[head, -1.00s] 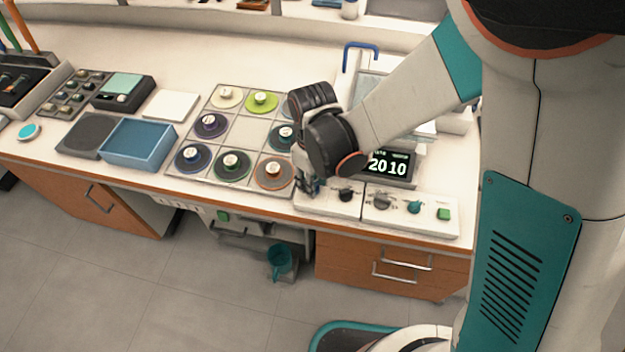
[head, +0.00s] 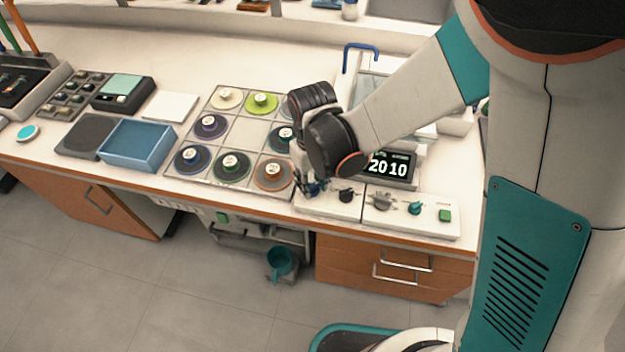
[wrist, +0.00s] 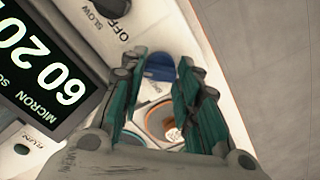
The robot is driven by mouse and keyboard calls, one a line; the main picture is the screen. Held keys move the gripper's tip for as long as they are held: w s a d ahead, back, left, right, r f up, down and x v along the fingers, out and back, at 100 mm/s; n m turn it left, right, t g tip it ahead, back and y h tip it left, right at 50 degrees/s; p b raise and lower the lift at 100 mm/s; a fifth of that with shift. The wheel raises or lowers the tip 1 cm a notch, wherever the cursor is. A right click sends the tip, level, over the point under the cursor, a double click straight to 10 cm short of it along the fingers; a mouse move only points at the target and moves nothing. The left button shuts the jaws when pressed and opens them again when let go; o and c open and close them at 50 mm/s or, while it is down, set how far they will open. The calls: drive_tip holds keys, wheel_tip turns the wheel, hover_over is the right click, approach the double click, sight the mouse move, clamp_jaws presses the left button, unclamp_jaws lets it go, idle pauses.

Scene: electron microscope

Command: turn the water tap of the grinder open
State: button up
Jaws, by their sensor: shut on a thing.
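The water tap looks like the blue handle (wrist: 160,66) between my fingertips in the wrist view. My gripper (wrist: 159,72) is shut on it, with one teal-and-dark finger on each side. In the head view my gripper (head: 314,188) is low at the left end of the grinder's white control panel (head: 330,208). A little blue shows at the fingertips there, but my wrist hides most of the tap. How far the tap is turned cannot be told.
A dark knob (head: 347,195) is just right of my gripper. Further right are a grey knob (head: 381,201), a teal knob (head: 415,207) and a green button (head: 445,215). A lit display (head: 389,166) stands behind. Several coloured discs lie on a gridded tray (head: 240,129) at left.

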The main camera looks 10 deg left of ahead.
sight(313, 185)
drive_tip(key=o, duration=1.1)
drive_tip(key=shift+c, duration=0.2)
drive_tip(key=shift+r, duration=0.1)
wheel_tip(313, 185, up, 7)
drive_tip(key=shift+s+r, duration=0.1)
drive_tip(key=shift+r, duration=0.05)
